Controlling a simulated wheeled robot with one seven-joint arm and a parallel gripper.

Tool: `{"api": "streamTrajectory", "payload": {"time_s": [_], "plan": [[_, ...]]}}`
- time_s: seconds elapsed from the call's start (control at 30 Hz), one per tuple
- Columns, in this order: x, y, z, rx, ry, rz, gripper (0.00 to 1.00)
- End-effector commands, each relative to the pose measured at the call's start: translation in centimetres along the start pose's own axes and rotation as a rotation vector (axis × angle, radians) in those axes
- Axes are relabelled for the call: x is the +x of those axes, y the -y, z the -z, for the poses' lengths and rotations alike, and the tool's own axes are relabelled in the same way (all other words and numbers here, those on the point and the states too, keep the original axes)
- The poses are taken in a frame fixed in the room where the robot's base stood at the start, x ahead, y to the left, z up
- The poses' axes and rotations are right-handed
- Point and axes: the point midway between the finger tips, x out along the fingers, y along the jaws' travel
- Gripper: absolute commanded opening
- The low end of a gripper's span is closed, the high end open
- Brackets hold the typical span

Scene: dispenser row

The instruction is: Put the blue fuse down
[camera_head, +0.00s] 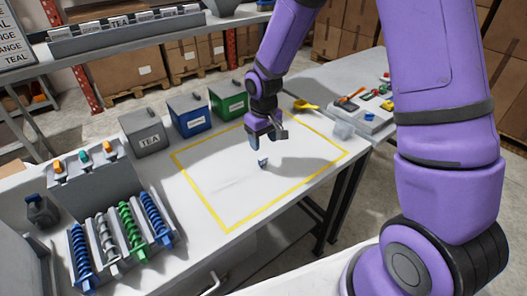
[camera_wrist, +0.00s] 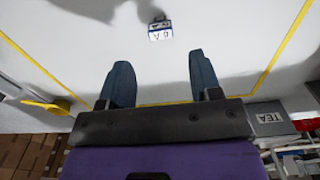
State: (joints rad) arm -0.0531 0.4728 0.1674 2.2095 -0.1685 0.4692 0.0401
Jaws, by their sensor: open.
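The blue fuse (camera_head: 262,162) is a small blue and white piece on the white table, inside the yellow outlined square. In the wrist view the fuse (camera_wrist: 160,28) shows a white label with dark letters and lies beyond my fingertips, apart from them. My gripper (camera_head: 266,142) is above the table, a little behind the fuse. In the wrist view my gripper (camera_wrist: 160,75) has its two fingers wide apart with nothing between them.
Grey, blue (camera_head: 190,115) and green (camera_head: 228,97) bins stand along the table's back edge. A dispenser row with coloured coils (camera_head: 130,230) is at front left. A yellow scoop (camera_head: 305,104) lies at the back right. The outlined square (camera_head: 228,231) is mostly clear.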

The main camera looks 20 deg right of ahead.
Motion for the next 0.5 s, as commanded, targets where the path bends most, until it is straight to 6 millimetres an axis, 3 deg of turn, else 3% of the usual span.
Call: {"api": "streamTrajectory", "payload": {"time_s": [0.2, 0.5], "plan": [[-3.0, 0.0, 0.0, -0.002, -0.002, 0.0, 0.58], [-4.1, 0.0, -0.1, 0.0, -0.001, -0.001, 0.58]]}}
